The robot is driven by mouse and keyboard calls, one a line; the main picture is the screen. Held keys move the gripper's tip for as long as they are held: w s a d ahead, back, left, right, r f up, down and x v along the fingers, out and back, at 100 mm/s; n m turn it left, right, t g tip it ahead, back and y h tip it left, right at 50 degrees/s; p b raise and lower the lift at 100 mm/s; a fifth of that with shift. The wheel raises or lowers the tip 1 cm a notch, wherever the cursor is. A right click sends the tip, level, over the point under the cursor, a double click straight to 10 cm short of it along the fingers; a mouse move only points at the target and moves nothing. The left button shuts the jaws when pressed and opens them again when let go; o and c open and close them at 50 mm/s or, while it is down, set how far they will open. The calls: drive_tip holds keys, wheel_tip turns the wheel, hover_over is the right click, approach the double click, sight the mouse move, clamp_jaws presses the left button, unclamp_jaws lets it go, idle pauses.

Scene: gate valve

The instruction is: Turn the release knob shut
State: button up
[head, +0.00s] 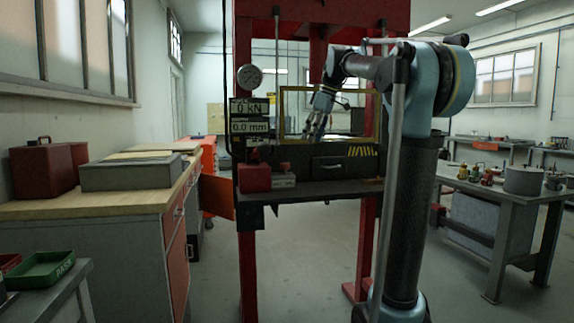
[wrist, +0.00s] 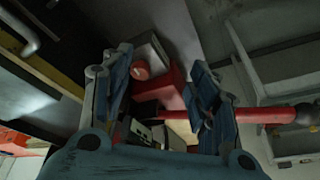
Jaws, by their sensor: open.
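A red pump body (head: 255,177) stands on the left of the press's dark bench, with a grey block (head: 283,180) beside it. In the wrist view, a small round red knob (wrist: 140,70) shows on the red body (wrist: 172,88), next to a pale block. It looks like the release knob, but its setting cannot be read. My gripper (head: 317,130) is in front of the press frame, above and right of the pump. In the wrist view, my gripper's blue fingers (wrist: 162,62) are spread apart, with the knob seen between them. No contact shows.
A red bar (wrist: 265,114) runs rightward from behind the right finger. The red press frame (head: 248,240) stands around the bench. A wooden-topped workbench (head: 90,208) stands at left.

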sight(285, 168)
drive_tip(key=w+a+r+n, duration=0.3)
drive_tip(key=w+a+r, duration=0.1)
drive_tip(key=w+r, duration=0.15)
drive_tip(key=shift+y, duration=0.4)
drive_tip(key=x, duration=1.8)
drive_tip(key=shift+s+d+f, duration=0.1)
drive_tip(key=shift+s+d, duration=0.1)
drive_tip(key=shift+d, duration=0.1)
drive_tip(key=shift+c, duration=0.3)
drive_tip(key=c, duration=1)
